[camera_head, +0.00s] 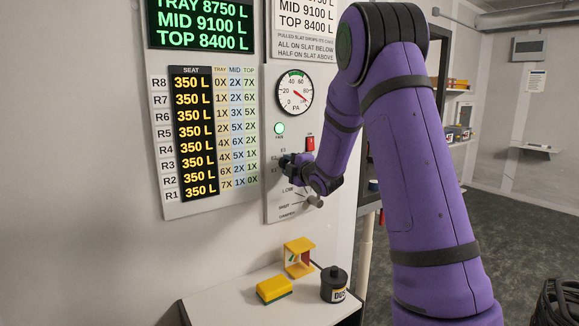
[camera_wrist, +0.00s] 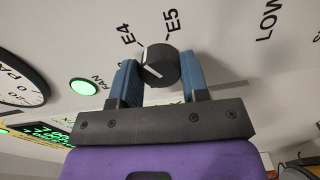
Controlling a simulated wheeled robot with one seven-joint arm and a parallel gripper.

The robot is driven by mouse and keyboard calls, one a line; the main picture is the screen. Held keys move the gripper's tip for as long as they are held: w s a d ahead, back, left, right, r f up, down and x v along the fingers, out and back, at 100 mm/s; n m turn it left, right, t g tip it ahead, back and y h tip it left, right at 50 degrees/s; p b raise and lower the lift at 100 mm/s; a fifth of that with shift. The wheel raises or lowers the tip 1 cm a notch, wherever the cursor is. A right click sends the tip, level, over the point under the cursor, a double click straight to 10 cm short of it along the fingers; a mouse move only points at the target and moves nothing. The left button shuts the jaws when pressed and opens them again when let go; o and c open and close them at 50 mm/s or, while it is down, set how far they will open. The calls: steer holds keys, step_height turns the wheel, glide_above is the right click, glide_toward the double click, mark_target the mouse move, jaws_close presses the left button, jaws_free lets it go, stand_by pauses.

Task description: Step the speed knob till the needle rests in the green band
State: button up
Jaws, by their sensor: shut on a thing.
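The speed knob (camera_wrist: 162,62) is a dark round knob with a white line on its face, between the fingers of my gripper (camera_wrist: 158,80) in the wrist view. The marks E4 and E5 stand beside it on the panel. My gripper is shut on the knob. In the head view my gripper (camera_head: 288,163) is at the panel and hides the knob. The round PA gauge (camera_head: 294,92) is above it, with a green band at the top of its scale. Its red needle points to the lower right, away from the green band. The wrist view shows only part of the gauge (camera_wrist: 14,88).
A green FAN lamp (camera_head: 279,128) is lit. A red switch (camera_head: 310,144) and a lower grey handle (camera_head: 316,201) are close to my gripper. A yellow-green sponge (camera_head: 274,290), a yellow stand (camera_head: 299,257) and a black-lidded jar (camera_head: 334,284) stand on the ledge below.

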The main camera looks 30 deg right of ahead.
steer(key=shift+f, duration=0.1)
stand_by(0.3)
steer(key=o, duration=0.9)
steer(key=s, duration=1.1)
steer(key=shift+d, duration=0.2)
